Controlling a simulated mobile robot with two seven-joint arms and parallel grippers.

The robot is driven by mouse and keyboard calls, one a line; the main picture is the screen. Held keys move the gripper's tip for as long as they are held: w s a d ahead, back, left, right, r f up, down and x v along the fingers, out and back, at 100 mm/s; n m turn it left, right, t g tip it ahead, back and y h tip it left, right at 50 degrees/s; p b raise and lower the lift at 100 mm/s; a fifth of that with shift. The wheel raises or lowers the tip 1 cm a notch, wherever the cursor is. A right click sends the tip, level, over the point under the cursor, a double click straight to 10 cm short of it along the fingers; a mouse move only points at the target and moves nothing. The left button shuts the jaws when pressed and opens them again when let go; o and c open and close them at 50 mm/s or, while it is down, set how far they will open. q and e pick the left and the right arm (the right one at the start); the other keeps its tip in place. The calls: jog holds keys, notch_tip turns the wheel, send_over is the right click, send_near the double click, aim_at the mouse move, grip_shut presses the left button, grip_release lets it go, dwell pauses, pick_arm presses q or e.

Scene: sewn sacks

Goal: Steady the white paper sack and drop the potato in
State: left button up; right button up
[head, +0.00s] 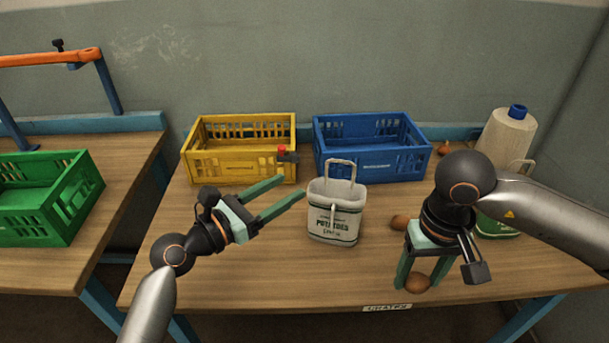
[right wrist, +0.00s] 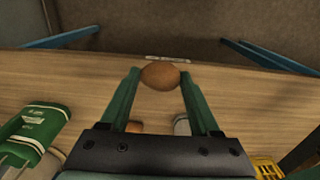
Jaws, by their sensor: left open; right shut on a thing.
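The white paper sack (head: 335,222), printed "POTATOES" with handles up, stands upright and open on the table in the head view. My left gripper (head: 294,186) is open and empty, its fingertips just left of the sack and apart from it. My right gripper (head: 420,278) is shut on a brown potato (head: 417,283), near the table's front edge, right of and in front of the sack. The potato also shows between the fingertips in the right wrist view (right wrist: 160,75). A second potato (head: 399,222) lies right of the sack, partly hidden by my right gripper.
A yellow crate (head: 240,180) and a blue crate (head: 372,175) stand behind the sack. A green-and-white sack (head: 496,231) is partly hidden behind my right arm, near a blue-capped container (head: 507,135). A green crate (head: 40,228) is on the left table. The front middle is clear.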

pick_arm(q)
jog(key=x, duration=1)
grip_shut()
dwell(0.6)
